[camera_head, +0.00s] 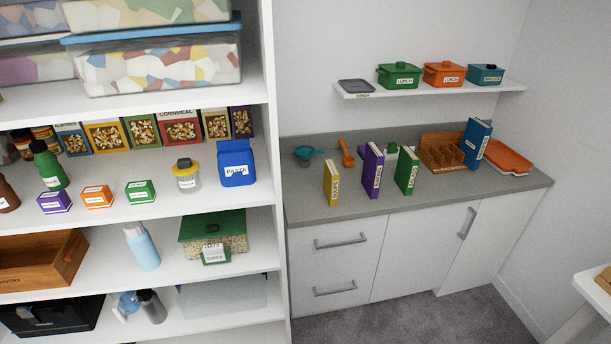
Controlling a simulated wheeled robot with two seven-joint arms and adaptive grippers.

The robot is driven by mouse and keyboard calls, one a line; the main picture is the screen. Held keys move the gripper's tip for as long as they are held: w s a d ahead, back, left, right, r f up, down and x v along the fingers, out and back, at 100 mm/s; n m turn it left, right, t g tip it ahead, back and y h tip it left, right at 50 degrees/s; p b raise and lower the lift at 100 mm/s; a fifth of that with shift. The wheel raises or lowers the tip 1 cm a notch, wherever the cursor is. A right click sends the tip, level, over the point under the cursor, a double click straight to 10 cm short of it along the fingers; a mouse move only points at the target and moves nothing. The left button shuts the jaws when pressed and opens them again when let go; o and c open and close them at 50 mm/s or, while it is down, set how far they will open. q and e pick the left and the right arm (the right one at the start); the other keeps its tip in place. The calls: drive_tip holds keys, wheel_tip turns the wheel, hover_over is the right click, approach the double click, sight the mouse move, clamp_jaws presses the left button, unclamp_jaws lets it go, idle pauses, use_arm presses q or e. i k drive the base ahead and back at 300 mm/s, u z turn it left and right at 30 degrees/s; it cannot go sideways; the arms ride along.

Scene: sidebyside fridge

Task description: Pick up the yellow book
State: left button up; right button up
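The yellow book (332,184) stands upright near the front left of the grey counter (440,198), its labelled spine facing me. It is the shortest of the books there. A purple book (373,170) and a green book (406,171) stand upright to its right, each apart from the other. A blue book (477,143) stands farther right, by a wooden slotted rack (443,154). Neither my left nor my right gripper shows in the head view.
White shelves (262,130) full of food boxes, bottles and bins rise left of the counter. A wall shelf (430,90) with lidded pots hangs above it. A white table edge is at right.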

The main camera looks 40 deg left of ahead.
sight(331, 174)
drive_tip(key=u, duration=0.8)
drive_tip(key=i, duration=0.8)
drive_tip(key=u, duration=0.8)
